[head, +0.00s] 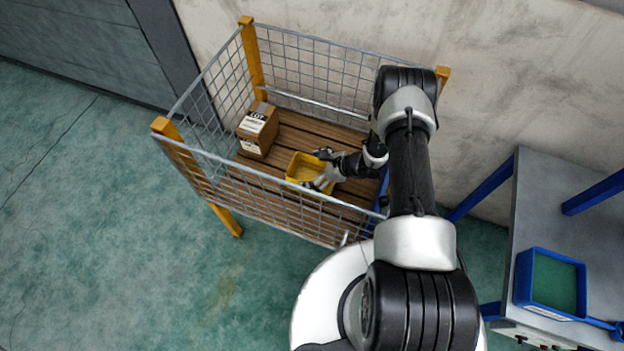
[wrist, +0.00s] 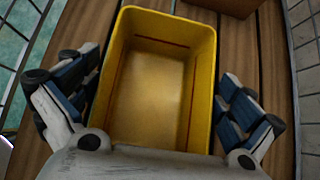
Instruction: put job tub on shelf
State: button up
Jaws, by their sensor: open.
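The job tub is a yellow open-topped tub (head: 302,166) on the wooden slat floor of a wire-mesh cage. It also shows in the wrist view, where the yellow tub (wrist: 157,23) looks empty. My gripper (head: 325,167) is at the tub inside the cage. In the wrist view my gripper (wrist: 163,103) has its fingers spread, one on each side of the tub, near its side walls. Whether the fingers touch the walls is not clear. No shelf can be told for certain; a grey surface (head: 605,240) with blue posts stands at the right.
The mesh cage has orange corner posts (head: 253,58) and a wire front wall (head: 270,208). A brown cardboard box (head: 258,130) stands on the slats left of the tub. A blue tray with a green inside (head: 526,280) sits on the grey surface. The green floor at left is clear.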

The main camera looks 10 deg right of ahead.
jog(key=shift+c, duration=0.5)
jog(key=c, duration=1.6)
jog(key=shift+o, duration=0.2)
jog(key=shift+r, duration=0.15)
